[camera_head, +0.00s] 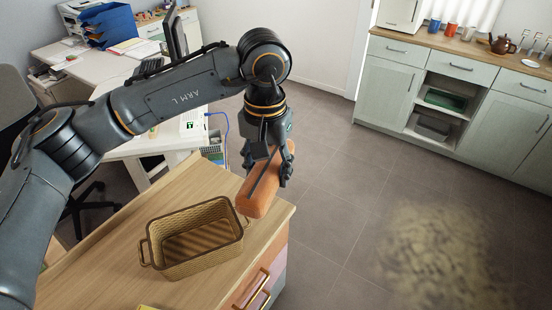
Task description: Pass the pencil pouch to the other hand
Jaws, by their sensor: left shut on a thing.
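The pencil pouch (257,196) is an orange-brown, rounded, long case with a dark strip along it. My left gripper (268,172) points down and is shut on the pouch, with its fingers on either side. The pouch is held tilted above the right edge of the wooden cabinet top, just right of a woven basket. My right gripper is not in view.
The empty woven basket (196,262) with side handles stands on the wooden cabinet top (95,262). A white desk (92,80) with blue trays (108,24) is behind. A counter (470,48) with mugs and a teapot is at back right. The floor between is open.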

